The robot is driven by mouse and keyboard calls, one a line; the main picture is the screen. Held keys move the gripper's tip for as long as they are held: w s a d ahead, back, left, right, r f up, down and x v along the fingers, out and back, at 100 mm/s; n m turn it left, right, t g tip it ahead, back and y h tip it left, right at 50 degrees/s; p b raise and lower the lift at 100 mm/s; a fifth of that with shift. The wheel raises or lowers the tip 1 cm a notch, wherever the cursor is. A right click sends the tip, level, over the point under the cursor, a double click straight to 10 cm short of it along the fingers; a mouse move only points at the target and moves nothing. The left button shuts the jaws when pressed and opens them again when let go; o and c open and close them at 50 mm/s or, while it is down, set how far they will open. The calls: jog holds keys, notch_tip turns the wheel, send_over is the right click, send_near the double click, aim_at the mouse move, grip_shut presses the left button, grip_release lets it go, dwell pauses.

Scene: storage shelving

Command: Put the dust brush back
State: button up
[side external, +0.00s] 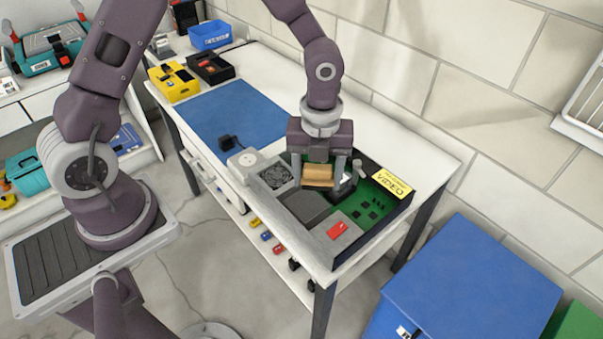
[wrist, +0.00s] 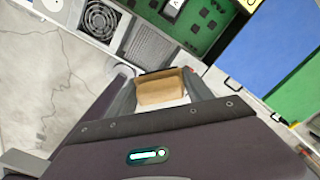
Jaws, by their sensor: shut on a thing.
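The dust brush (side external: 317,174) shows as a tan, wood-coloured block between the fingers of my gripper (side external: 318,181). My gripper is shut on it, over the open computer case (side external: 376,238) at the table's near right end. In the wrist view the tan block (wrist: 160,88) sits between the two fingers of my gripper (wrist: 157,80). Bristles cannot be made out clearly. I cannot tell whether the brush touches the case. No brush holder can be identified with certainty.
The case holds a fan (side external: 276,177), a green board and a red part (side external: 337,230). A yellow VIDEO box (side external: 392,184) stands at its edge. A blue mat (side external: 238,118), a yellow bin (side external: 174,84) and a black tray (side external: 211,68) lie farther left. The white tabletop behind is clear.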

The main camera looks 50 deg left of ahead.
aim_at(318, 166)
notch_tip(318, 166, up, 3)
jog(key=shift+r, duration=0.2)
jog(key=w+a+n, duration=0.3)
jog(key=w+a, duration=0.2)
jog(key=a, duration=0.4)
jog(key=w+a+n, duration=0.3)
jog(key=w+a, duration=0.2)
jog(key=a, duration=0.5)
jog(key=w+a+n, duration=0.3)
jog(key=w+a, duration=0.2)
jog(key=a, duration=0.4)
jog(key=f, duration=2)
jog(key=shift+s, duration=0.25)
jog(key=o, duration=1.3)
jog(key=shift+f, duration=0.1)
